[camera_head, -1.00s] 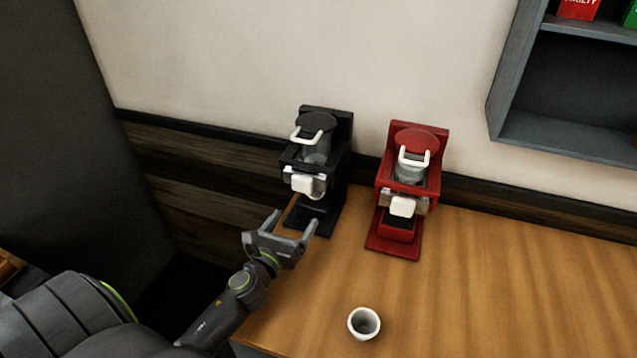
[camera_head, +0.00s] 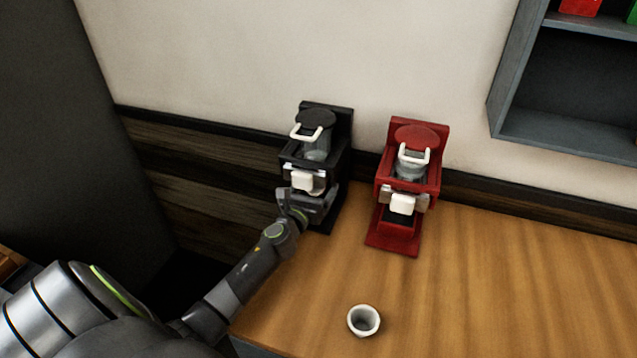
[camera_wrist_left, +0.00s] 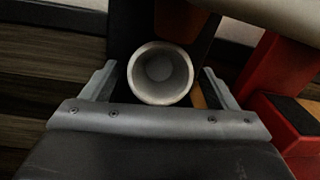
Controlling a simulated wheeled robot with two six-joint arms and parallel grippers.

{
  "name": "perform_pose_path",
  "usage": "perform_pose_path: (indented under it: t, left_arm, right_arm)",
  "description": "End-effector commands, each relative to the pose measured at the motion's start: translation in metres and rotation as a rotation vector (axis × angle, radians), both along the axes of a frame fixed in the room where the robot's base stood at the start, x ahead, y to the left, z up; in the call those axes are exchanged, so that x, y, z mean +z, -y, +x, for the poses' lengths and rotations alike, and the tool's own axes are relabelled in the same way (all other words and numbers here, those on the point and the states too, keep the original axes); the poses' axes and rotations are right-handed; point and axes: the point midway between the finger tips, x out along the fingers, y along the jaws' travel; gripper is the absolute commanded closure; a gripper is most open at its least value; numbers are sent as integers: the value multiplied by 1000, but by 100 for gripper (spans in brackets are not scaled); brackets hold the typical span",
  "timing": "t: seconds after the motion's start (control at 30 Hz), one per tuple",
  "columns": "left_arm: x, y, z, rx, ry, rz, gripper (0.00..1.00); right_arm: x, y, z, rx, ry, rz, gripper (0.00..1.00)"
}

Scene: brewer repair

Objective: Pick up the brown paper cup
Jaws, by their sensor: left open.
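A round cup (camera_wrist_left: 160,73) shows mouth-on in the left wrist view, with a pale rim and grey inside. Its outer side is hidden, so I cannot tell whether it is brown. My left gripper (camera_wrist_left: 158,84) is open, with one finger on each side of this cup. In the head view my left gripper (camera_head: 315,203) is at the lower front of the black brewer (camera_head: 342,150), and the cup there is hidden behind it. A white cup (camera_head: 364,320) stands alone near the table's front edge. My right gripper is in no view.
A red brewer (camera_head: 417,165) stands just right of the black one and also edges the left wrist view (camera_wrist_left: 290,125). The wooden table (camera_head: 520,290) is clear to the right. A grey shelf (camera_head: 560,135) hangs on the wall at the upper right.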

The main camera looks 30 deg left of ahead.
Motion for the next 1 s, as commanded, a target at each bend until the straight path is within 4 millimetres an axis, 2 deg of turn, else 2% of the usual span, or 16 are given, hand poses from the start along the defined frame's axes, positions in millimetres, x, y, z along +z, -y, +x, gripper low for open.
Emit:
perform_pose_path:
  t: [0.2,0.57,1.0]
  left_arm:
    - [0,0,0,0,0,0,19]
    - [0,0,0,1,0,0,66]
    - [0,-5,2,0,-1,1,66]
  right_arm:
    - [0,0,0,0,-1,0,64]
    - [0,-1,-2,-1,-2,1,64]
    - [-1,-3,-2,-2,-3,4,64]
